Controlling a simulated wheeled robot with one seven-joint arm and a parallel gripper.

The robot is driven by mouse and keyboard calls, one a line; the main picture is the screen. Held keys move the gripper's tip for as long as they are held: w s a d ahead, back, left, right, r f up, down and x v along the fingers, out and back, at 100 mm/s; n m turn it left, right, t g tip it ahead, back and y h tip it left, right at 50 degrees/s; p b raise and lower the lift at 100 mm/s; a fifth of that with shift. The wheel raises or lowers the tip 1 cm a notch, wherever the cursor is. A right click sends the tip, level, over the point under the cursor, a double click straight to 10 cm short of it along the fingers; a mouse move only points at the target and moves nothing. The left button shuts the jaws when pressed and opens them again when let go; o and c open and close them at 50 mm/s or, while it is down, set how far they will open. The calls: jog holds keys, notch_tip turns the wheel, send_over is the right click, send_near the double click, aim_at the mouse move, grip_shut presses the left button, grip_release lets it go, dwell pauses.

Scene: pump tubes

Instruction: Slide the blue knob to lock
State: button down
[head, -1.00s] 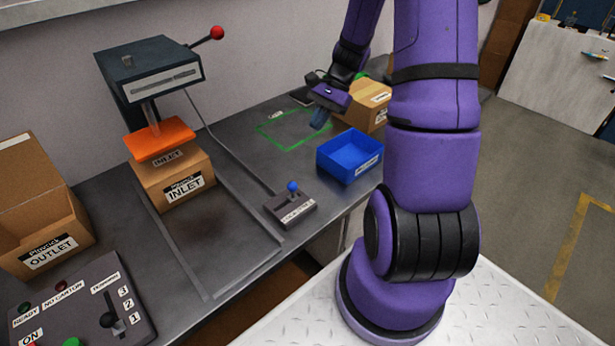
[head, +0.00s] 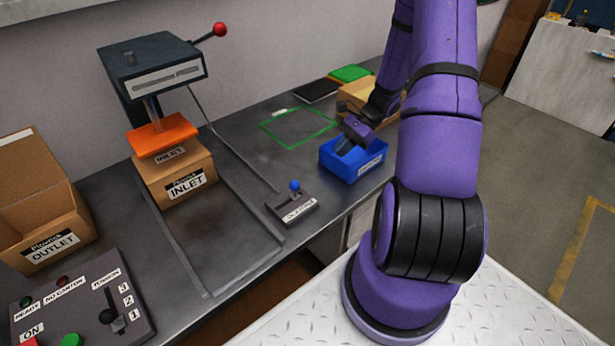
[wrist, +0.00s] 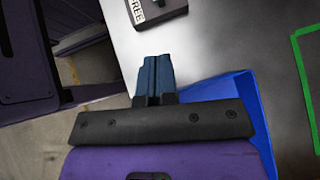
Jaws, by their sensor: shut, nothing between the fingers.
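The blue knob (head: 294,185) stands on a short lever on a small dark grey box (head: 292,207) near the front edge of the bench. The box has a white label; its wording is too small to read fully in the head view. Part of the box shows at the top of the wrist view (wrist: 160,10), with "FREE" on its label; the knob is out of that frame. My gripper (head: 345,146) is above the blue bin, to the right of the knob and apart from it. Its blue fingers (wrist: 155,78) are together and empty.
The open blue bin (head: 352,168) lies under my gripper. A green outline (head: 299,127) marks the bench behind. To the left are rails, a press (head: 152,75) over an INLET carton (head: 175,178), an OUTLET carton (head: 45,215) and a control panel (head: 80,300).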

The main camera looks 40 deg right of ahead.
aim_at(295, 190)
jog(key=x, duration=1)
jog(key=shift+a+f, duration=0.1)
jog(key=shift+a, duration=0.05)
jog(key=shift+w+a+r, duration=0.1)
jog(key=shift+a+r, duration=0.1)
jog(key=shift+a, duration=0.35)
jog(key=shift+w+a+r, duration=0.1)
jog(key=shift+a+r, duration=0.1)
jog(key=shift+a, duration=0.35)
jog(key=shift+w+a+r, duration=0.1)
jog(key=shift+a, duration=0.65)
